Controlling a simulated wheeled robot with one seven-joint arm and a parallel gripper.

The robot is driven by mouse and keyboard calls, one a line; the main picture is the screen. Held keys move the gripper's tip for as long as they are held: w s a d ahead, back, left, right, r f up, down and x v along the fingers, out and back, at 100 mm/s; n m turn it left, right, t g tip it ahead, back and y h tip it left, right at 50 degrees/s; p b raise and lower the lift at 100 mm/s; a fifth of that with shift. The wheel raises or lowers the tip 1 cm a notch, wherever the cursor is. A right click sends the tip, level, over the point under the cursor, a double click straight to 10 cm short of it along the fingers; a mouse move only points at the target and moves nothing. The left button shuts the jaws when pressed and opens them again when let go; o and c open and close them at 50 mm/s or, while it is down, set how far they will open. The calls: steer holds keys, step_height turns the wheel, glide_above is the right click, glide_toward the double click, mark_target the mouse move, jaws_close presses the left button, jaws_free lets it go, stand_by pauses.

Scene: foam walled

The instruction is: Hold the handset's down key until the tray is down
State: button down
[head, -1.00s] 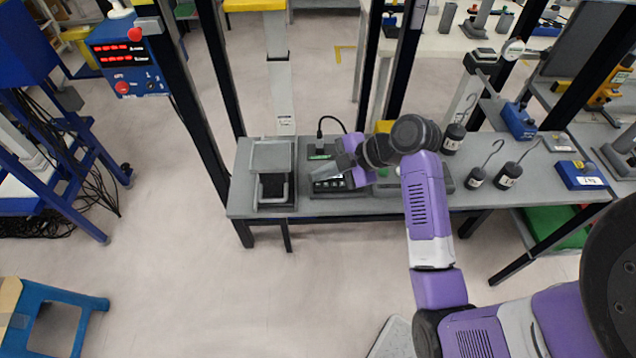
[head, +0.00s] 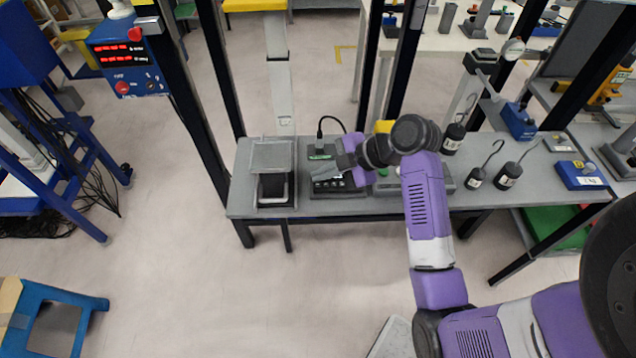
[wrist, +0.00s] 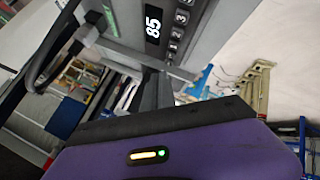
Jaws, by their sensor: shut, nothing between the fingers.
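The handset (head: 328,187) is a dark box with a row of keys, lying on the grey bench; in the wrist view its lit display (wrist: 153,22) seems to read 85, with numbered keys (wrist: 180,18) beside it. The tray (head: 272,155) is a flat grey plate on a lift at the bench's left end, raised above a dark base (head: 273,188). My gripper (head: 322,173) is shut and empty, its tip over or at the handset's keys. I cannot tell whether it touches a key, or which one.
A black cable (head: 322,130) loops behind the handset. A blue control box (head: 130,68) with red displays hangs at the upper left. Hooked weights (head: 474,178) stand on the bench to the right. Dark uprights (head: 218,70) rise behind the bench.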

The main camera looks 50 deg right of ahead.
steer(key=shift+f, duration=0.1)
steer(key=shift+f+b, duration=0.3)
steer(key=shift+f, duration=0.05)
steer(key=shift+f, duration=0.3)
stand_by(0.8)
steer(key=shift+r, duration=0.15)
stand_by(3.2)
steer(key=shift+r+p, duration=0.35)
steer(key=shift+r, duration=0.25)
steer(key=shift+r, duration=0.1)
steer(key=shift+r+p, duration=2)
steer(key=shift+r, duration=0.4)
